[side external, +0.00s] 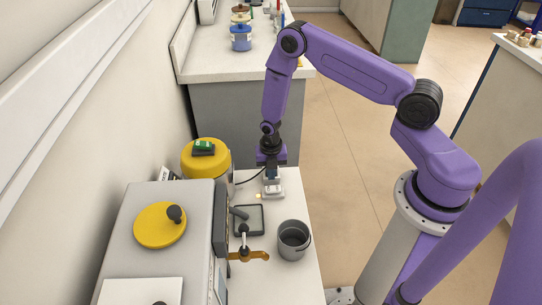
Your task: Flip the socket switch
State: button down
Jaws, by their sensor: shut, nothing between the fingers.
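A small pale block (274,190), which looks like the socket, sits on the white worktop near its far end. A dark cable runs from beside it toward the yellow-topped drum. I cannot make out the switch on it. My gripper (271,174) points straight down directly over the block, with its fingers shut and empty. The fingers hide part of the block. I cannot tell whether the fingertips touch it.
Left of the socket stands a drum with a yellow lid (207,152). Nearer are a black square tray (248,221), a grey pot (293,240), an orange-brown handled piece (250,255) and a large grey kiln box (165,235). Little worktop is free.

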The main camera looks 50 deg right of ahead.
aim_at(276, 188)
notch_tip(276, 188, up, 8)
jog(key=shift+r, duration=0.15)
dwell(0.3)
jog(key=shift+s+d, duration=0.4)
jog(key=shift+d, duration=0.25)
notch_tip(276, 188, down, 14)
jog(key=shift+s+d+r, duration=0.1)
dwell(0.7)
dwell(0.4)
